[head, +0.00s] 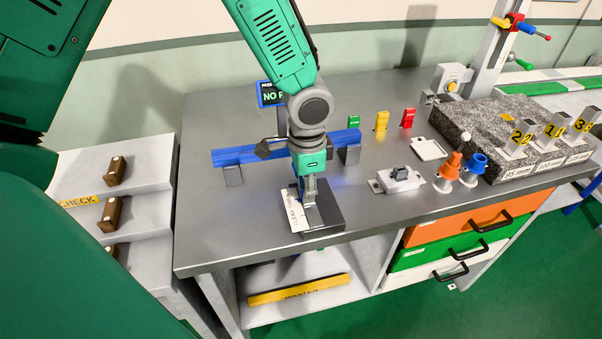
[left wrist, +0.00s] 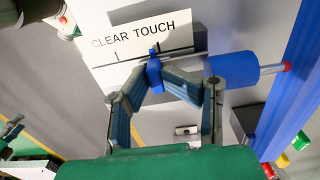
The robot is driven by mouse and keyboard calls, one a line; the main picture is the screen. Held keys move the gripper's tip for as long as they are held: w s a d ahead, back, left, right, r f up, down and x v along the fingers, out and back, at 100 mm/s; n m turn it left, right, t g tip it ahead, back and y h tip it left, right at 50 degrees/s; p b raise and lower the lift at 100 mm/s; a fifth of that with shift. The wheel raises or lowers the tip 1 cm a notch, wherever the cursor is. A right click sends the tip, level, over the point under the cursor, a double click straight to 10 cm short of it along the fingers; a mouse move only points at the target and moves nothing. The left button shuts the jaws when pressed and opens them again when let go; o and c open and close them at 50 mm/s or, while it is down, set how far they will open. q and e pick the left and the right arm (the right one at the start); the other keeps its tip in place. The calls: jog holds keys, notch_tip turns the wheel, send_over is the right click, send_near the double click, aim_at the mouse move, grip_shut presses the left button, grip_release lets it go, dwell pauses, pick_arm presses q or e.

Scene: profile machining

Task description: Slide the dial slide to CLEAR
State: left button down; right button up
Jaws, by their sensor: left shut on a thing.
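The dial slide has a small blue knob (left wrist: 154,76) on a dark track below a white plate (left wrist: 135,38) printed CLEAR and TOUCH. In the head view the plate (head: 293,211) stands beside a dark block (head: 325,216) near the table's front edge. My left gripper (head: 308,193) reaches down from above over the block; in the left wrist view its fingertips (left wrist: 153,82) are closed on the blue knob. The gripper hides part of the track. My right gripper is not in view.
A blue profile (head: 240,154) lies on grey supports behind the gripper. A small screen (head: 270,93) stands behind it. A grey switch box (head: 399,179), orange and blue cones (head: 450,166) and a granite block (head: 480,130) are to the right. A blue cylinder (left wrist: 232,70) is right of the knob.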

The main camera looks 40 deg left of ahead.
aim_at(312, 212)
pick_arm(q)
jog(key=shift+s+d+f, duration=0.15)
jog(key=shift+s+d, duration=0.55)
jog(key=shift+d, duration=0.1)
jog(key=shift+s+d+f, duration=0.1)
jog(key=shift+s+d, duration=0.6)
jog(key=shift+d, duration=0.05)
jog(key=c, duration=1.4)
grip_release()
jog(key=shift+o, duration=0.2)
jog(key=shift+w, duration=0.25)
jog(key=shift+a, duration=0.1)
jog(key=shift+r, duration=0.1)
jog(key=shift+w+r+p, duration=0.3)
jog(key=shift+r+p, duration=0.6)
jog(key=shift+p, duration=0.25)
jog(key=r+p, duration=0.2)
jog(key=shift+s+r+p, duration=0.2)
jog(key=shift+r+p, duration=0.1)
jog(key=shift+r, duration=0.1)
jog(key=shift+r+p, duration=0.7)
jog(key=shift+p, duration=0.1)
